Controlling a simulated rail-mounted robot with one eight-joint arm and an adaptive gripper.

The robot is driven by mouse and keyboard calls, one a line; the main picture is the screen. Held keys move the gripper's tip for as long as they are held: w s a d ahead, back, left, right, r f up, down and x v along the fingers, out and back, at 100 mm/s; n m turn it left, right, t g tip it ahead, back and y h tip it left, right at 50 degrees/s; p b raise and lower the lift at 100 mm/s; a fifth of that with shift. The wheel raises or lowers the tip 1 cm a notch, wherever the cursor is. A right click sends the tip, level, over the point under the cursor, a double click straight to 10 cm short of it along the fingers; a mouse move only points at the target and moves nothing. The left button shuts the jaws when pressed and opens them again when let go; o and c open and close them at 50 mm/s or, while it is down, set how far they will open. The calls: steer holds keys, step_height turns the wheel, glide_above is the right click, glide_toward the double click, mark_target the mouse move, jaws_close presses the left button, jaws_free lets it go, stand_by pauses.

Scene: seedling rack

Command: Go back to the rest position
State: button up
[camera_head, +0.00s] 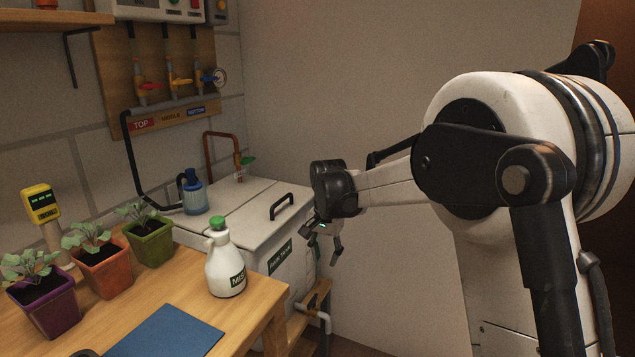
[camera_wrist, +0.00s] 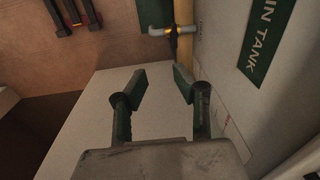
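My gripper (camera_head: 322,246) hangs in front of the right side of the white tank in the head view, fingers pointing down. In the wrist view its two fingers (camera_wrist: 160,88) stand apart with nothing between them, so it is open and empty. My arm reaches in from the right of the head view. The gripper touches nothing that I can see.
A white lidded tank (camera_head: 240,217) stands behind the wooden bench (camera_head: 185,284). The bench holds a white bottle (camera_head: 226,268), a blue mat (camera_head: 168,333) and plant pots in purple (camera_head: 50,308), orange (camera_head: 103,275) and green (camera_head: 151,247). Valves (camera_head: 180,82) are on the wall.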

steer(key=s+d+r+n+t, duration=0.1)
steer(key=s+d+r+t, duration=0.1)
steer(key=s+d+r, duration=0.5)
steer(key=s+d+r+n+t, duration=0.1)
steer(key=s+d+r, duration=0.35)
steer(key=s, duration=0.45)
steer(key=s+d+f+n+t, duration=0.1)
steer(key=s+d+t, duration=0.15)
steer(key=s, duration=0.75)
steer(key=s+d+f+n+t, duration=0.15)
steer(key=s+d, duration=0.25)
steer(key=s, duration=0.6)
step_height(320, 180, up, 12)
steer(key=p, duration=1.2)
steer(key=shift+r+g, duration=0.2)
steer(key=shift+g, duration=0.1)
steer(key=shift+o, duration=0.2)
steer(key=shift+d, duration=0.1)
